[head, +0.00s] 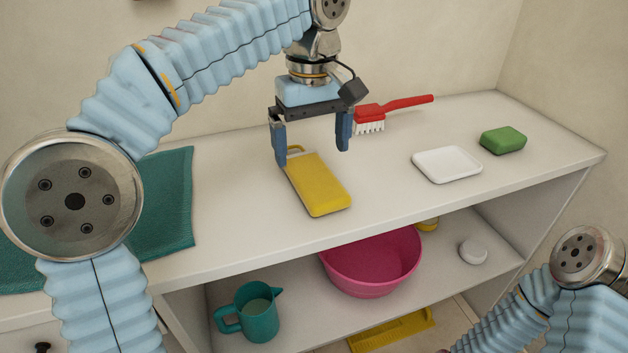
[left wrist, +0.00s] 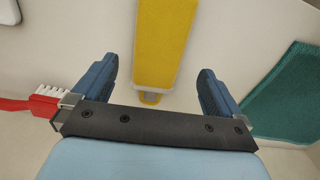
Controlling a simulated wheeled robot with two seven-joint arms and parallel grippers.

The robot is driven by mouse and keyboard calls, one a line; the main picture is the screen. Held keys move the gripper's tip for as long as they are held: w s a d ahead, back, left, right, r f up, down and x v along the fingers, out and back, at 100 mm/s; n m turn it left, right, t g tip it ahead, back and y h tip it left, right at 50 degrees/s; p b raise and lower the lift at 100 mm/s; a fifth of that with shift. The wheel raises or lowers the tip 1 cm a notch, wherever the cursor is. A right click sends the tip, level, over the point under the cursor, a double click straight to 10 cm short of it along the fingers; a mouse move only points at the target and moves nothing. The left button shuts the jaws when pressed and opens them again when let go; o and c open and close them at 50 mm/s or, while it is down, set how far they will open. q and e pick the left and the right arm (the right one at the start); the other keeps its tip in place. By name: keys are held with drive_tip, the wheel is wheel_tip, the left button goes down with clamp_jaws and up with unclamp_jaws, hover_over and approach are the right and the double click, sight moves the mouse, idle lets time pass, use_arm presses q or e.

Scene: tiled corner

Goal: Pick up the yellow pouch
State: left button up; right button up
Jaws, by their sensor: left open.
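The yellow pouch (head: 319,184) lies flat on the white shelf top, with a loop at its far end. My left gripper (head: 315,156) is open above the pouch's far end, its two fingers apart and nothing between them held. In the left wrist view the pouch (left wrist: 163,45) runs up from between the open fingers (left wrist: 157,88), with its narrow end nearest the gripper. I cannot tell the exact height of the fingertips above the shelf. My right gripper is not in view; only part of my right arm shows at the lower right.
A red brush (head: 400,104) lies behind the gripper to the right. A white dish (head: 447,165) and a green block (head: 503,140) sit further right. A teal cloth (head: 168,205) lies left. Below are a pink basin (head: 370,270) and a teal jug (head: 258,318).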

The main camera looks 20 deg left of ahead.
sight(314, 174)
use_arm(q)
wheel_tip(314, 174, down, 6)
drive_tip(key=shift+d+r+b, duration=0.1)
drive_tip(key=shift+r+b, duration=0.15)
drive_tip(key=shift+b, duration=0.5)
drive_tip(key=shift+c, duration=0.2)
drive_tip(key=c, duration=1)
